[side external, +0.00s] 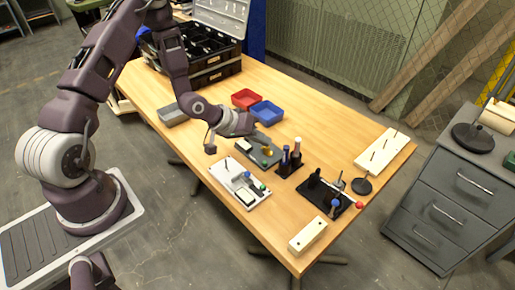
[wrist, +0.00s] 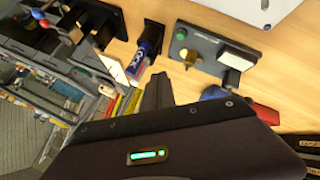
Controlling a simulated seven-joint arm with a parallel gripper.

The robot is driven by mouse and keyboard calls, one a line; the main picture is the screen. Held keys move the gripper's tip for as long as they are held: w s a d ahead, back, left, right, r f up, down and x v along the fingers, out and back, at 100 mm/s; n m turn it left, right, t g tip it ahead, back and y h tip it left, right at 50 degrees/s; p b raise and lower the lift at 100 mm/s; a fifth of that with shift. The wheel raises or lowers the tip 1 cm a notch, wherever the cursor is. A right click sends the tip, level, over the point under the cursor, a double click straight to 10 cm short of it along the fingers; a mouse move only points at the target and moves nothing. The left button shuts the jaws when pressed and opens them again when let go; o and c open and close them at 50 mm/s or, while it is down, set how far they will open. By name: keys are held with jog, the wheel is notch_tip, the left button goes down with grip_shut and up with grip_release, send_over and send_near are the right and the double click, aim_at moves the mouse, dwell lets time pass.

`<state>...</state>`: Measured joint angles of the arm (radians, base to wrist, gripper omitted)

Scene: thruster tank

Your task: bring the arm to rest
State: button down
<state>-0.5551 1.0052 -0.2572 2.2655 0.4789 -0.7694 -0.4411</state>
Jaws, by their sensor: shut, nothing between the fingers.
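My gripper (side external: 253,126) is at the end of my bent arm, above the wooden table (side external: 313,120). In the side view it is small, close to the grey panel (side external: 257,151) and the blue bin (side external: 266,113). In the wrist view the dark fingers of my gripper (wrist: 158,88) are together, with nothing seen between them. The grey panel (wrist: 212,52), with a yellow knob, a green button and a white block, lies beyond the fingers there. My fingertips look clear of it.
A red bin (side external: 244,98), a grey tray (side external: 173,114) and an open black case (side external: 204,56) stand toward the back. A white panel (side external: 239,184), a black bottle stand (side external: 287,165) and a black plate (side external: 326,203) are toward the front. Bare wood lies right of the bins.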

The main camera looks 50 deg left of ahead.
jog(key=shift+r, duration=0.15)
jog(key=s+r+m+g+y, duration=0.15)
jog(key=s+r, duration=0.35)
jog(key=r, duration=0.5)
jog(key=s+r+m+g+y, duration=0.1)
jog(key=s+r+m+y, duration=0.3)
jog(key=r, duration=0.6)
jog(key=s+d+r+h, duration=0.1)
jog(key=s+d+r, duration=0.1)
jog(key=s, duration=0.8)
jog(key=s+d+r+h, duration=0.1)
jog(key=s+d+r, duration=0.2)
jog(key=s, duration=0.7)
notch_tip(320, 180, up, 2)
jog(key=shift+g+h, duration=0.35)
